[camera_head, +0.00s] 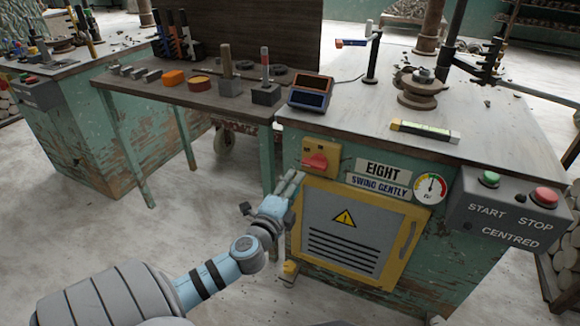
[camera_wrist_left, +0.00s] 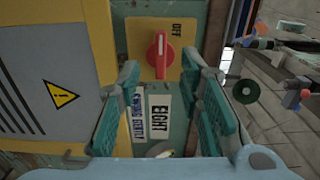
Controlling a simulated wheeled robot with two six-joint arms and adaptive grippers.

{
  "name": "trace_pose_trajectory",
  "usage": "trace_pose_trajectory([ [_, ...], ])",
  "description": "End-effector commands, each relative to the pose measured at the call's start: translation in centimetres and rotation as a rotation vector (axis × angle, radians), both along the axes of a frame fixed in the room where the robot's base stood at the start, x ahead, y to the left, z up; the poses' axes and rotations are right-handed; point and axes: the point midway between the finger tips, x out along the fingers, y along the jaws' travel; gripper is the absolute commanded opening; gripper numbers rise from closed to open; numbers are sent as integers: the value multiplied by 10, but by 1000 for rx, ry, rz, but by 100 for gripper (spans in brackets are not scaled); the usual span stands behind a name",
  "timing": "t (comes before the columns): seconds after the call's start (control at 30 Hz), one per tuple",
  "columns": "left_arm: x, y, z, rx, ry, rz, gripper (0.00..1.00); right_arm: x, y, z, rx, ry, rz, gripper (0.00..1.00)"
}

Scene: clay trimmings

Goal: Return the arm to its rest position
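My left gripper (camera_head: 290,186) is in front of the teal machine cabinet, below and left of the red rotary switch (camera_head: 315,161). In the left wrist view the gripper (camera_wrist_left: 161,64) has its two green-padded fingers spread apart with nothing held between them. The red switch (camera_wrist_left: 158,56) shows beyond the fingertips on its yellow plate (camera_wrist_left: 135,38), apart from the fingers. The word OFF stands on that plate. My left arm reaches in from the lower left. My right gripper is not in view.
The cabinet carries a yellow-framed vent door (camera_head: 345,238), an EIGHT sign (camera_head: 382,169), a gauge (camera_head: 430,188) and a START/STOP box (camera_head: 505,212). A tool bench (camera_head: 150,85) stands behind. The floor (camera_head: 110,230) at left is clear.

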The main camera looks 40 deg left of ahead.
Motion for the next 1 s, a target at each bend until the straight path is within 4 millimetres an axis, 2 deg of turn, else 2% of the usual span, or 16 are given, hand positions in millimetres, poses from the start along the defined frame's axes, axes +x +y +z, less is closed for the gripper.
trace_pose_trajectory([
  [0.1,-22,-8,-1,0,2,-1,33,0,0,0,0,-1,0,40],
  [0.2,-30,-10,0,-1,0,0,33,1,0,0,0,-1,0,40],
  [0.77,-30,-12,0,-16,-3,-7,33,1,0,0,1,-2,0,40],
  [0.87,-30,-7,-27,-108,46,-6,33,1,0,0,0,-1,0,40],
  [0.97,-41,7,-96,-292,164,49,33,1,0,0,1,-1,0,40],
  [1.0,-52,11,-134,-397,222,91,33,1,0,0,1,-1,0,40],
])
